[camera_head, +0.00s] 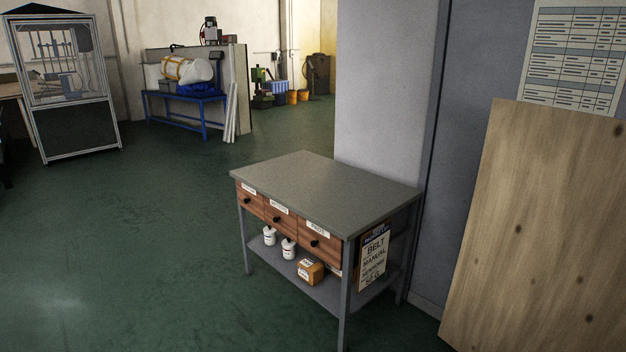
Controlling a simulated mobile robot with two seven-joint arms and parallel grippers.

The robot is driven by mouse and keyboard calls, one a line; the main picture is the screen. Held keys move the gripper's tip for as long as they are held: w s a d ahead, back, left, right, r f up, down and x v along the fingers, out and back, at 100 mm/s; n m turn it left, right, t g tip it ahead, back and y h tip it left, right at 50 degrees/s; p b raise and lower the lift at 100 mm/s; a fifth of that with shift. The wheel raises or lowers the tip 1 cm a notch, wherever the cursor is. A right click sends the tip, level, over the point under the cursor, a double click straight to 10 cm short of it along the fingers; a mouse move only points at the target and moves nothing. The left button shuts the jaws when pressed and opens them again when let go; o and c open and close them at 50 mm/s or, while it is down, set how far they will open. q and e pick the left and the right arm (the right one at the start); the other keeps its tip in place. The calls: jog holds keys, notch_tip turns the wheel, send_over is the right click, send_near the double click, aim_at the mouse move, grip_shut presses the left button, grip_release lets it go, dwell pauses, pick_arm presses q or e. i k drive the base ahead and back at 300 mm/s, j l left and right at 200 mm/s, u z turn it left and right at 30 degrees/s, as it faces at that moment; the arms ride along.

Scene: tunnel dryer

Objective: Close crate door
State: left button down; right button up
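A tall pale plywood panel (545,235) stands at the right edge of the camera_head view, cut off by the right and bottom edges. It leans slightly, and its top overlaps the lower part of a printed chart. It may be the crate door or a crate side; I cannot tell, since no hinge, latch or crate opening shows. Neither of my grippers is in view.
A grey-topped workbench (325,190) with three small wooden drawers stands in the centre, its lower shelf (335,293) holding white bottles and a small box. A pale column (388,90) rises behind it. Green floor (130,250) is clear at left. A glazed cabinet (75,135) stands farther back.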

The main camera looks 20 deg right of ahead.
aim_at(541, 267)
jog(key=i+l+z, duration=0.1)
jog(key=i+z, duration=0.45)
jog(key=z, duration=0.2)
jog(key=i+z, duration=0.7)
jog(key=i, duration=0.2)
jog(key=i+z, duration=0.35)
jog(key=i, duration=0.2)
jog(key=i+j+z, duration=0.3)
jog(key=i, duration=0.2)
jog(key=i+j+z, duration=0.2)
jog(key=i+z, duration=0.15)
jog(key=i, duration=0.15)
